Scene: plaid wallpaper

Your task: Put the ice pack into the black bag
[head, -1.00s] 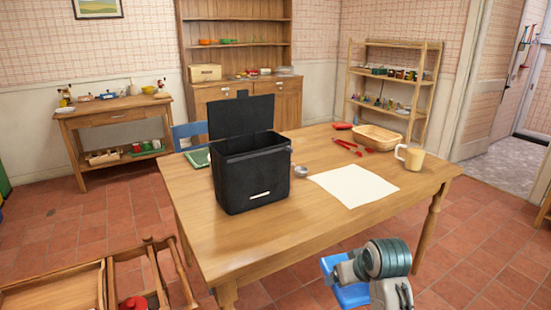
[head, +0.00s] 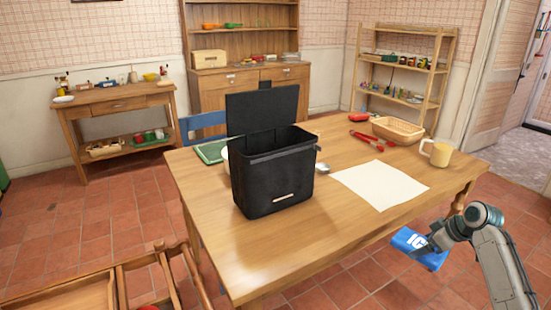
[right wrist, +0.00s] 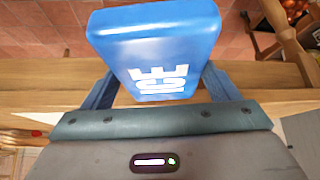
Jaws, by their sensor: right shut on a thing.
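The black bag (head: 272,178) stands upright on the wooden table (head: 250,258), left of its middle. Its lid is raised at the back and its top is open; its inside is mostly hidden. The blue ice pack (head: 408,241) with white lettering is held by my right gripper (head: 432,248), off the table's front right edge. In the right wrist view the ice pack (right wrist: 155,45) sits between the two fingers, with its label facing the camera. My left gripper is not in view.
A white sheet (head: 380,184) lies right of the bag. A wooden chair (head: 160,275) stands at the front left.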

